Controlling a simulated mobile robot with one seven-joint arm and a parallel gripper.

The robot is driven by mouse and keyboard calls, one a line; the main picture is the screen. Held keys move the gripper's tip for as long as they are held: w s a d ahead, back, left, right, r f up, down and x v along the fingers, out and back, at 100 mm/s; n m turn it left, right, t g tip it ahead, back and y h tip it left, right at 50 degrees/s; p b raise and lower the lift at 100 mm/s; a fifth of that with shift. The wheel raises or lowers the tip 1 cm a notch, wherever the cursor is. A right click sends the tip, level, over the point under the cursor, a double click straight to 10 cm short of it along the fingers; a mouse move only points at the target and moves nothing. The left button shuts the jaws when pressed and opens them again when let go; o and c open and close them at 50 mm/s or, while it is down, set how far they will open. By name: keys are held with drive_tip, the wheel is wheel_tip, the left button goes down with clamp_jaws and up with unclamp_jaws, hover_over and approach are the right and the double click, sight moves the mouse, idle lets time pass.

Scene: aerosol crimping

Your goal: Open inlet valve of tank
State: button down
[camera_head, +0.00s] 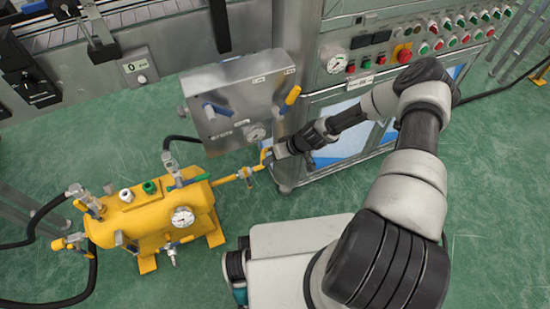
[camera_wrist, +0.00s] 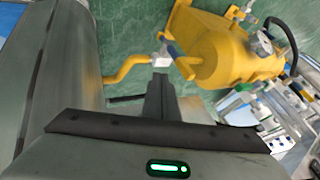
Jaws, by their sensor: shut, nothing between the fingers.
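The yellow tank (camera_head: 150,222) stands on the floor at lower left in the head view; it also shows in the wrist view (camera_wrist: 222,55). A yellow pipe (camera_head: 225,179) runs from its right end toward the steel cabinet. A small metal valve (camera_head: 246,173) sits on this pipe; in the wrist view the valve (camera_wrist: 160,60) is just beyond my fingertips, with a dark blue lever (camera_wrist: 172,47) beside it. No label shows whether this is the inlet. My gripper (camera_wrist: 158,79) is shut and empty. Whether its fingers touch the valve cannot be told.
A steel box (camera_head: 240,100) with blue and yellow handles hangs above the pipe. A control cabinet (camera_head: 375,60) with buttons stands behind my arm. Other valves and black hoses (camera_head: 40,215) are at the tank's left.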

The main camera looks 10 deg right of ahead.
sight(246, 174)
drive_tip(key=a+f, duration=0.3)
drive_tip(key=a, duration=0.2)
drive_tip(key=shift+s+a+b, duration=0.15)
drive_tip(key=shift+a+b, duration=0.15)
drive_tip(key=shift+b, duration=0.15)
drive_tip(key=shift+a, duration=0.1)
